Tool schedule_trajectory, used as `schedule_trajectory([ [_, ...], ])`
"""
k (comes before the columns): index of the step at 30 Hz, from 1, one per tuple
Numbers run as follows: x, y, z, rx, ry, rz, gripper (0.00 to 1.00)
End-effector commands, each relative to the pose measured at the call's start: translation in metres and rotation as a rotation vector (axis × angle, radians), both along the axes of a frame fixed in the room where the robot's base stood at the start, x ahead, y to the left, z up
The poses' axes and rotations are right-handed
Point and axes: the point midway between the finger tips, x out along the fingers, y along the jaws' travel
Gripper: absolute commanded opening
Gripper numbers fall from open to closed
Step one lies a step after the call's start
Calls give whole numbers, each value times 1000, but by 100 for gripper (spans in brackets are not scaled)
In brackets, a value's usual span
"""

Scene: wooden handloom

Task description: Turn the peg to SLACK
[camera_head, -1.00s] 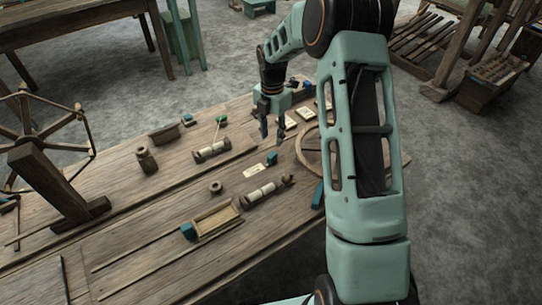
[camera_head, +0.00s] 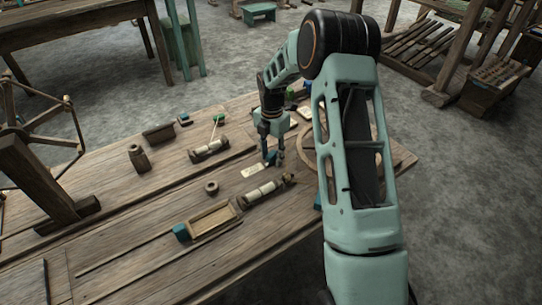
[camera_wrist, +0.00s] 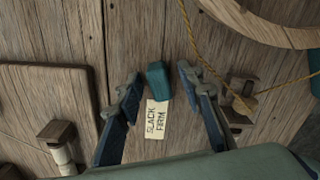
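The peg (camera_wrist: 157,82) is a small teal block standing on the wooden table between my fingers in the wrist view. A pale label (camera_wrist: 157,117) reading SLACK and FIRM lies just below it in that view; the label also shows in the head view (camera_head: 253,171). My gripper (camera_wrist: 158,73) is open, with one finger on each side of the peg and a visible gap on both sides. In the head view my gripper (camera_head: 274,161) points down at the table beside the label and largely hides the peg.
In the wrist view a yellow cord (camera_wrist: 213,78) runs close by the right finger to a wooden fitting (camera_wrist: 240,101). A round wooden hoop (camera_wrist: 265,25) lies at upper right. In the head view a white-wound roller (camera_head: 263,191) and a wooden tray (camera_head: 213,219) lie nearby.

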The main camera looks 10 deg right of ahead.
Motion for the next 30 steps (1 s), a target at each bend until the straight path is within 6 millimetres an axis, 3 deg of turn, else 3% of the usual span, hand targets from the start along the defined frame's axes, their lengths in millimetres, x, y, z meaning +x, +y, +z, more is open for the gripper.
schedule_trajectory([
  [5,0,0,-1,0,0,0,33],
  [13,0,0,-1,1,1,0,3],
  [20,0,0,-1,0,1,-68,2],
  [30,-1,1,-1,1,1,-496,2],
])
